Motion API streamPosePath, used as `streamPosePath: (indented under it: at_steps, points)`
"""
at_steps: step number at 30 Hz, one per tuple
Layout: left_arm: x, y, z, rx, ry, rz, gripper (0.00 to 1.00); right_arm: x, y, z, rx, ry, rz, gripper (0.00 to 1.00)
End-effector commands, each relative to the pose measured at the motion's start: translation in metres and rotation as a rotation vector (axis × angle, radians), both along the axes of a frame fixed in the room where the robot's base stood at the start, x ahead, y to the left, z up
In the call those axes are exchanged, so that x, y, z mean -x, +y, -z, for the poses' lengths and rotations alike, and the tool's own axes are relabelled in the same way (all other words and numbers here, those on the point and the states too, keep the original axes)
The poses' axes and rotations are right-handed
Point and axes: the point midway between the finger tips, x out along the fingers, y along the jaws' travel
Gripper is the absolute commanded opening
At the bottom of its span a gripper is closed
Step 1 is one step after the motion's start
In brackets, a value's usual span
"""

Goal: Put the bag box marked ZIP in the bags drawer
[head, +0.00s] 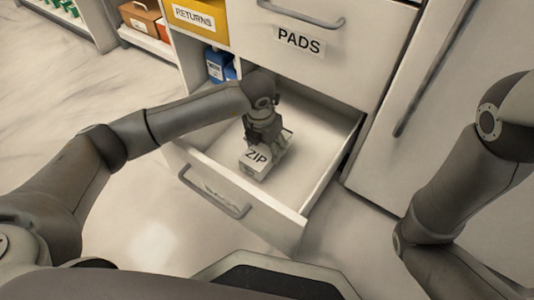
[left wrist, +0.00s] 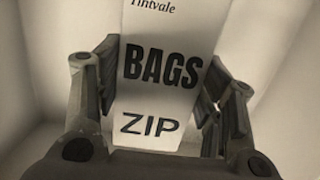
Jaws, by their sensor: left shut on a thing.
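The white bag box marked ZIP (head: 257,161) is in my left gripper (head: 266,143), inside the outline of the open drawer (head: 312,185). In the left wrist view the box (left wrist: 165,75) stands between the two fingers of the left gripper (left wrist: 160,100), with BAGS and ZIP lettering showing. The fingers flank the box. Whether the box touches the drawer floor I cannot tell. The drawer is pulled out and otherwise looks empty.
A shut drawer marked PADS (head: 299,40) is above the open one. A yellow bin marked RETURNS (head: 194,17) and blue bottles (head: 216,65) stand on shelves to the left. A tall white door with a long handle (head: 432,75) is at the right. The floor at left is clear.

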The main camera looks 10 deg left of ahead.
Motion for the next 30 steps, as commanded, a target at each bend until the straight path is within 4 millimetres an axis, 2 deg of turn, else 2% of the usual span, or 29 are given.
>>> streamPosePath:
  at_steps: [1,5,17,18,23,30]
  points:
    - [0.000,0.000,0.012,0.001,0.001,0.000,0.28,0.000,0.000,0.010,0.000,0.000,0.000,0.40]
    - [0.000,-0.001,0.026,0.001,-0.001,0.000,0.28,0.000,0.000,0.020,0.000,0.000,0.000,0.40]
    - [0.000,0.000,0.028,0.001,-0.001,0.000,0.28,0.000,0.000,0.020,0.001,0.000,0.000,0.40]
    - [0.000,0.000,0.029,0.001,0.000,0.000,0.65,0.000,0.000,0.020,0.001,0.000,0.000,0.40]
    - [0.000,0.000,0.028,0.001,0.001,0.000,0.84,0.000,0.000,0.020,0.001,0.000,0.000,0.40]
    - [0.000,0.000,0.028,0.001,0.001,0.000,0.84,0.000,0.000,0.020,0.001,0.000,0.000,0.40]
